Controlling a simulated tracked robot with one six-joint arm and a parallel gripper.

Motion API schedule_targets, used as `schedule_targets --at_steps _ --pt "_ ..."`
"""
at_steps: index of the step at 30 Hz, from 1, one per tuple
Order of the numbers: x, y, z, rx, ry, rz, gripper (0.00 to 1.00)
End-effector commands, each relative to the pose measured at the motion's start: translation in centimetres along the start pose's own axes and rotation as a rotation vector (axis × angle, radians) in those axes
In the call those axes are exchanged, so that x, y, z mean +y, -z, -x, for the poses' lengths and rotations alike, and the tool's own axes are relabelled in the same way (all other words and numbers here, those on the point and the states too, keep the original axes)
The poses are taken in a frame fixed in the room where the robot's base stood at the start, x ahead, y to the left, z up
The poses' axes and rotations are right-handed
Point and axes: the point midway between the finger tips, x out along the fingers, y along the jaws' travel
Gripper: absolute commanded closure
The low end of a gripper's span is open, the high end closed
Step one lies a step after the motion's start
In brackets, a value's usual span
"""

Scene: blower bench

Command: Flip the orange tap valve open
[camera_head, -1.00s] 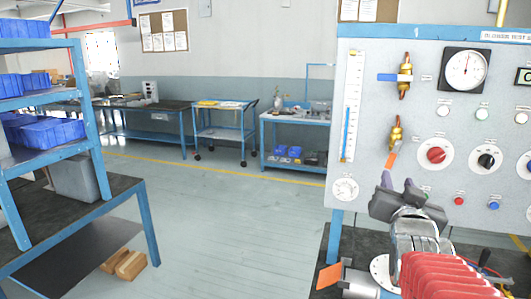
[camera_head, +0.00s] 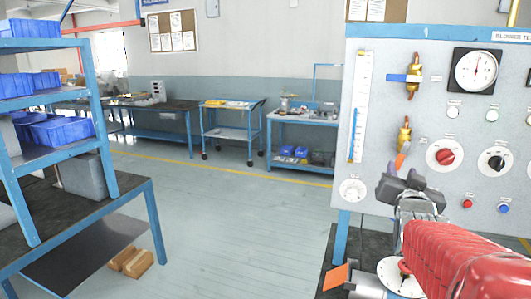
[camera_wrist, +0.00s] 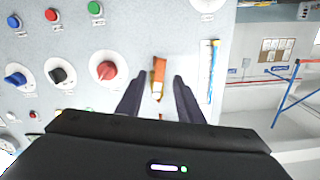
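The orange tap valve has a brass body (camera_head: 404,131) on the upright white panel, at the panel's left part in the head view. Its orange handle (camera_head: 403,155) points down and slightly left in that view. My gripper (camera_head: 402,169) is just below and in front of the handle. In the wrist view, the orange handle (camera_wrist: 159,72) shows between the two dark fingertips of my gripper (camera_wrist: 158,78). The gripper is open, with clear gaps on both sides of the handle. I cannot tell how far ahead of the fingertips the handle is.
A second brass valve (camera_head: 414,72) with a blue handle is above. A red knob (camera_head: 445,157) and a black knob (camera_head: 496,161) are to the right. A blue-edged gauge strip (camera_head: 358,105) is to the left. A shelf rack (camera_head: 100,120) stands at far left; the floor between is clear.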

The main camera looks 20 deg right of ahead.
Motion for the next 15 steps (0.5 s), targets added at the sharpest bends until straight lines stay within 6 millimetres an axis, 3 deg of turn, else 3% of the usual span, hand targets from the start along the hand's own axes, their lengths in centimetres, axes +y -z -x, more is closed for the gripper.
schedule_targets --at_steps 15 --pt "0.0 -0.1 -5.5 -0.001 0.000 0.000 0.66"
